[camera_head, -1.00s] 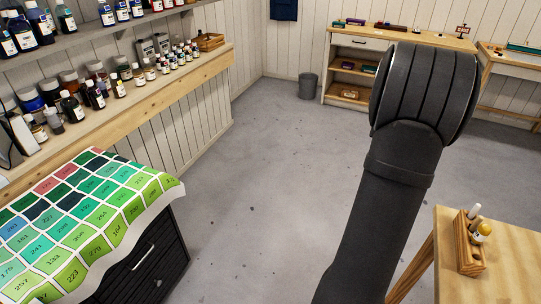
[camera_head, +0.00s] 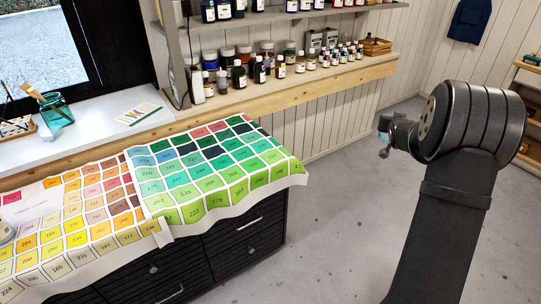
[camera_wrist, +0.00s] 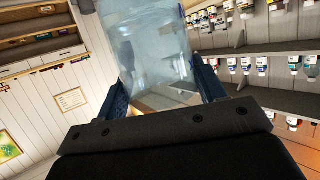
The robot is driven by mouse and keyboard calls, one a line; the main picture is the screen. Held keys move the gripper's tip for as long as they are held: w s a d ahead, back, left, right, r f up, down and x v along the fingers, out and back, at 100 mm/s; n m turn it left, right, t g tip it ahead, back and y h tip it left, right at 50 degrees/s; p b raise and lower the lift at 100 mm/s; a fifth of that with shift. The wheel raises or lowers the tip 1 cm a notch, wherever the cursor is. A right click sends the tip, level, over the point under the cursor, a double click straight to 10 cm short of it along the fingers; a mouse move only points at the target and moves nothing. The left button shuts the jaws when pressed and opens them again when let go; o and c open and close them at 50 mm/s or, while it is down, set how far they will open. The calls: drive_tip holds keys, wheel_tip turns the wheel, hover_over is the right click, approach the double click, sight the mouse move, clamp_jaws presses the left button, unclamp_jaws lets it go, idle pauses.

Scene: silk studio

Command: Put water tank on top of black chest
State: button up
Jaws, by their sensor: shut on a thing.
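The water tank (camera_wrist: 150,45) is a clear, pale blue vessel held between the two fingers of my gripper (camera_wrist: 165,92) in the wrist view. In the head view, my gripper (camera_head: 385,135) is raised over the floor at the right, and only a small part of the tank shows there, largely hidden by my wrist. The black chest (camera_head: 240,240) stands at the lower left, with drawers and small handles. A colour chart sheet (camera_head: 215,175) with numbered squares covers its top. The gripper is to the right of the chest and apart from it.
A green glass with brushes (camera_head: 56,110) stands on the white sill behind the chest. Shelves with several bottles (camera_head: 262,68) run along the wall. A jar is partly in view at the left edge. The chart's right half is clear.

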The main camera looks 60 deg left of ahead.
drive_tip(key=s+a+n+g+y, duration=0.3)
drive_tip(key=s+a, duration=1)
drive_tip(key=a, duration=0.5)
drive_tip(key=n+g+y, duration=0.1)
drive_tip(key=n+g, duration=0.2)
hover_over(248, 162)
wheel_tip(248, 162, down, 16)
drive_tip(key=f, duration=0.1)
drive_tip(key=shift+d+f+t, duration=0.15)
drive_tip(key=shift+f+t, duration=0.15)
drive_tip(key=shift+f, duration=1.45)
drive_tip(key=shift+f, duration=0.15)
drive_tip(key=o, duration=1.2)
drive_tip(key=shift+c, duration=0.2)
